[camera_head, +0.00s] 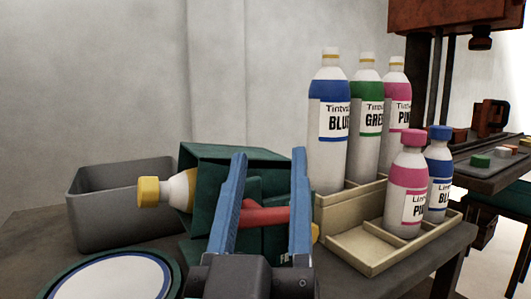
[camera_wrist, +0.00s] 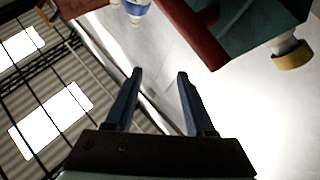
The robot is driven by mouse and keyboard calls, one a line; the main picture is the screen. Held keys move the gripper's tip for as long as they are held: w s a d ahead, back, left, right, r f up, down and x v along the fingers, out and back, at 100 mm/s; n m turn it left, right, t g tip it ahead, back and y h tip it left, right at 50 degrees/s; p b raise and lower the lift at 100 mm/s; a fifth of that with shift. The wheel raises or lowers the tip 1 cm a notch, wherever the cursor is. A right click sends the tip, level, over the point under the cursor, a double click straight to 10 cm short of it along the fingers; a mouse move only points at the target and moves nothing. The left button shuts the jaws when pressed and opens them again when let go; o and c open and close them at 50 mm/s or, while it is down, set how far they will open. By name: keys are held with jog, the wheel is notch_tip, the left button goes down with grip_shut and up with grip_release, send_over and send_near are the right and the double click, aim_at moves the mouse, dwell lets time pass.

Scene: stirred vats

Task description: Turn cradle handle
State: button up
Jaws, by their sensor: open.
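A dark green cradle (camera_head: 208,165) stands on the table in the head view, with a white bottle (camera_head: 180,188) lying in it, its yellow cap out to the left. The red cradle handle (camera_head: 265,216) shows between my blue fingers there. In the wrist view the handle (camera_wrist: 197,32) runs slantwise beyond and right of my fingertips, apart from them, with the cradle (camera_wrist: 255,28) behind it and the yellow cap (camera_wrist: 292,56) at the right. My gripper (camera_head: 268,152) is open, and in the wrist view (camera_wrist: 160,73) nothing is between its fingers.
A grey bin (camera_head: 110,215) stands left of the cradle, behind a round blue-rimmed lid or plate (camera_head: 110,279). Right of the cradle, a beige stepped rack (camera_head: 370,245) holds tall and short colour bottles. A dark red machine (camera_head: 440,18) stands behind at the right.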

aim_at(262, 223)
jog(key=s+a+f+n+g+h+p, duration=0.25)
jog(key=s+f+n+g+p, duration=0.6)
jog(key=p, duration=1.35)
jog(key=w+r+n+p, duration=0.1)
jog(key=w, duration=0.3)
jog(key=w+d+r+n+t+p, duration=0.1)
jog(key=w, duration=0.3)
jog(key=w+d+r+n+p, duration=0.1)
jog(key=w, duration=0.3)
jog(key=shift+w+d+t+y, duration=0.1)
jog(key=shift+d+t+y, duration=0.15)
jog(key=shift+y, duration=0.1)
grip_shut()
